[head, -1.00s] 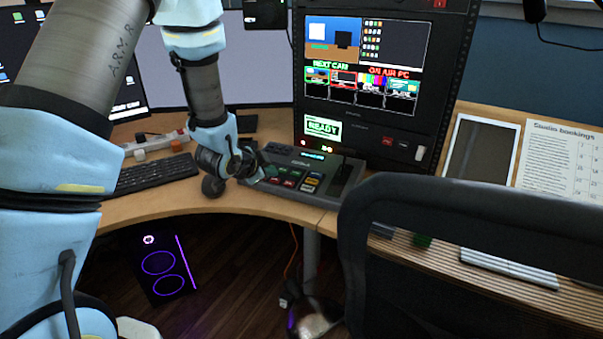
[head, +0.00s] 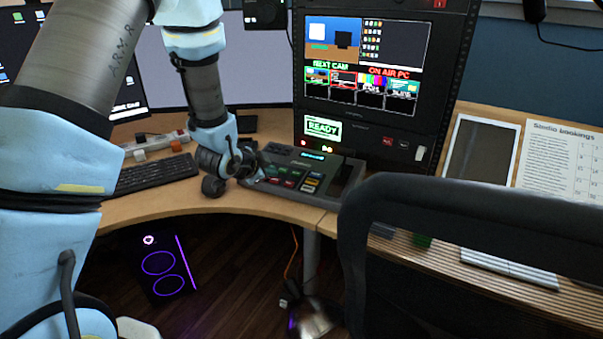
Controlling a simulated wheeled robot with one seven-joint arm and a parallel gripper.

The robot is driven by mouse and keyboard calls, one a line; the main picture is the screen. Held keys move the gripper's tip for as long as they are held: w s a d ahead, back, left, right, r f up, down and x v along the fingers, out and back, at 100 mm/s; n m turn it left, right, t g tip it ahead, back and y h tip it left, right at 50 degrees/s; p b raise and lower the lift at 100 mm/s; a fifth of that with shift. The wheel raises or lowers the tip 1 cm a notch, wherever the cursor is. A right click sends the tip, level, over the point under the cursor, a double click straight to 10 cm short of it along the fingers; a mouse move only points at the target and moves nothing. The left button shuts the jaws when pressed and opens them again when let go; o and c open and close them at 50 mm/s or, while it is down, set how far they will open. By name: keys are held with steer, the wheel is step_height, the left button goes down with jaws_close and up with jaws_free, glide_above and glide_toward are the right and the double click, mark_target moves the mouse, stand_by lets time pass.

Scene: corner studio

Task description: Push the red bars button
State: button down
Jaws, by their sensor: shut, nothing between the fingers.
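The control panel (head: 318,195) is a grey box on the desk, with rows of small lit buttons. Red buttons (head: 293,173) sit among green, yellow and blue ones on its left half. Their labels are too small to read, so I cannot tell which one is the bars button. My gripper (head: 260,176) is shut and empty, with its tips at the panel's left end, beside or over the leftmost buttons. It hides part of that end. I cannot tell whether the tips touch a button.
A rack monitor (head: 362,65) stands behind the panel, showing camera tiles and a green READY sign. A black keyboard (head: 155,174) lies left of my gripper. An office chair (head: 450,215) stands in front at the right. A tablet (head: 480,148) lies on the right desk.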

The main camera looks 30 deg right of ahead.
steer(key=shift+f, duration=0.1)
stand_by(0.3)
steer(key=shift+d+f+b, duration=0.1)
steer(key=shift+f+b, duration=0.3)
steer(key=shift+b, duration=0.15)
steer(key=shift+f, duration=0.1)
stand_by(0.4)
steer(key=shift+r, duration=0.6)
steer(key=shift+r, duration=0.1)
steer(key=r+p, duration=0.1)
steer(key=r, duration=0.1)
steer(key=r+p, duration=0.1)
steer(key=r, duration=0.1)
steer(key=r+p, duration=0.1)
steer(key=p, duration=0.1)
steer(key=shift+s+a+r, duration=0.2)
steer(key=shift+a+r, duration=0.2)
stand_by(0.4)
